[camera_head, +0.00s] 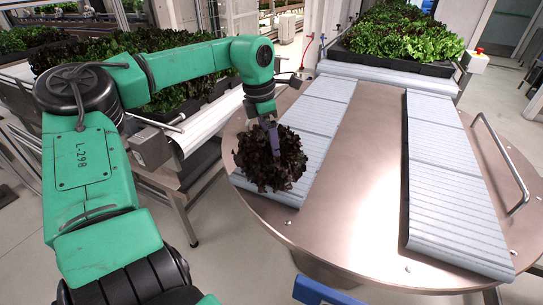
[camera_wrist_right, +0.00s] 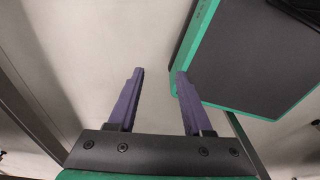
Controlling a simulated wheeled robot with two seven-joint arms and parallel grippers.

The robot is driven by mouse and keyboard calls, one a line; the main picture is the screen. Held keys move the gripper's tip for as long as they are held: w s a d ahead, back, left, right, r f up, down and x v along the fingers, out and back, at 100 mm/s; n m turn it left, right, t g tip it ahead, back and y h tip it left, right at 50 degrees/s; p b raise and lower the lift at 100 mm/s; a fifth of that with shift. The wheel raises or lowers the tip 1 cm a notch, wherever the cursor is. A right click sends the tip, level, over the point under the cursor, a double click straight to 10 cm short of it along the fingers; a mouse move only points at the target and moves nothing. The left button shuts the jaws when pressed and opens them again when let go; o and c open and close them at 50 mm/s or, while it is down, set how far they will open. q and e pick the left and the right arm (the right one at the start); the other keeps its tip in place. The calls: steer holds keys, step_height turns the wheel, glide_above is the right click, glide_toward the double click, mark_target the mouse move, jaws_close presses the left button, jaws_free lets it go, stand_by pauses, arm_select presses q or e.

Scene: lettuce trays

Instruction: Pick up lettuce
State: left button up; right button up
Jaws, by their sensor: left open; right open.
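A dark red-brown lettuce (camera_head: 262,163) sits on the left grey belt strip of the round metal table. My left gripper (camera_head: 275,150) comes down over this lettuce from above, its purple fingers against or among the leaves. The leaves and the viewing angle partly hide the fingertips. In the right wrist view, my right gripper (camera_wrist_right: 158,75) has its two purple fingers apart with nothing between them. The right gripper is not in the head view.
The round metal table (camera_head: 365,185) carries two grey belt strips, the right one (camera_head: 447,180) empty. A curved metal handle (camera_head: 503,160) stands at its right edge. Black trays of green and red lettuce (camera_head: 405,35) stand at the back, with more lettuce (camera_head: 110,48) on the left.

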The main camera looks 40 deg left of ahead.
arm_select(q)
steer(key=f, duration=0.1)
steer(key=f+p, duration=0.1)
steer(key=f, duration=0.1)
steer(key=w+f, duration=0.1)
steer(key=shift+d+f, duration=0.2)
steer(key=shift+f, duration=0.15)
steer(key=shift+s+f, duration=0.1)
steer(key=shift+f, duration=0.2)
steer(key=c, duration=1.4)
steer(key=shift+o, duration=0.2)
arm_select(e)
steer(key=shift+w+r, duration=0.85)
steer(key=shift+w, duration=0.25)
arm_select(q)
steer(key=shift+r, duration=0.3)
step_height(320, 180, up, 8)
steer(key=shift+r+b, duration=0.25)
steer(key=shift+b, duration=0.25)
step_height(320, 180, up, 11)
steer(key=shift+p, duration=0.35)
arm_select(e)
steer(key=shift+f, duration=0.3)
